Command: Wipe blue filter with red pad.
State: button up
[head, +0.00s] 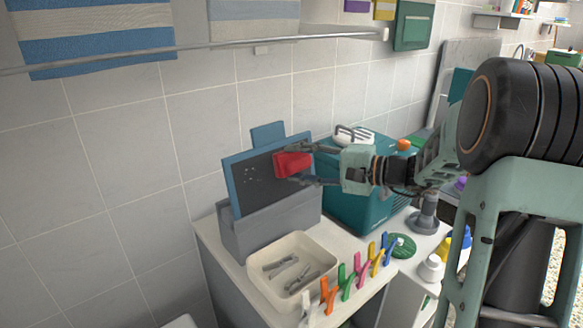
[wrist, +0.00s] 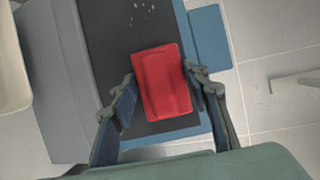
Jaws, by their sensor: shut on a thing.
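The blue filter (head: 238,192) is a blue-framed panel with a dark grey face, standing tilted in a grey holder (head: 262,236) on the counter. Small pale specks show on its dark face, left of the pad. The red pad (head: 293,163) is held against or just in front of the panel's upper right part; I cannot tell if it touches. In the wrist view the red pad (wrist: 162,84) sits between my two fingers, with specks beyond it on the dark face (wrist: 105,45). My gripper (head: 306,165) is shut on the red pad.
A cream tray (head: 262,264) with grey clips stands in front of the holder. Several coloured clips (head: 343,282) line the counter's front edge. A teal box (head: 345,208) stands right behind my gripper. A rail (head: 200,47) with towels runs along the tiled wall above.

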jog(key=shift+w+d+b, duration=0.15)
jog(key=shift+w+d, duration=0.5)
jog(key=shift+d, duration=0.25)
jog(key=shift+w+d+b, duration=0.15)
jog(key=shift+w+d, duration=0.5)
jog(key=shift+d, duration=0.25)
jog(key=shift+s+a, duration=0.1)
jog(key=shift+s+a+b, duration=1)
jog(key=shift+a+b, duration=0.05)
jog(key=shift+a, duration=0.25)
jog(key=shift+s+a+f+b, duration=0.1)
jog(key=shift+s+a+b, duration=0.3)
jog(key=shift+a, duration=0.2)
jog(key=shift+s+a+b, duration=0.3)
jog(key=shift+a+b, duration=0.15)
jog(key=shift+a, duration=0.15)
jog(key=shift+s+a+b, duration=0.9)
jog(key=shift+s+a, duration=0.1)
jog(key=shift+a, duration=0.5)
jog(key=shift+s+a+b, duration=0.9)
jog(key=shift+s+a, duration=0.1)
jog(key=shift+a, duration=0.45)
jog(key=shift+s+a+b, duration=0.9)
jog(key=shift+s+a, duration=0.1)
jog(key=shift+a, duration=0.5)
jog(key=shift+d, duration=0.1)
jog(key=s+d+r, duration=0.1)
jog(key=s+d, duration=0.2)
jog(key=s, duration=0.2)
jog(key=shift+r, duration=0.25)
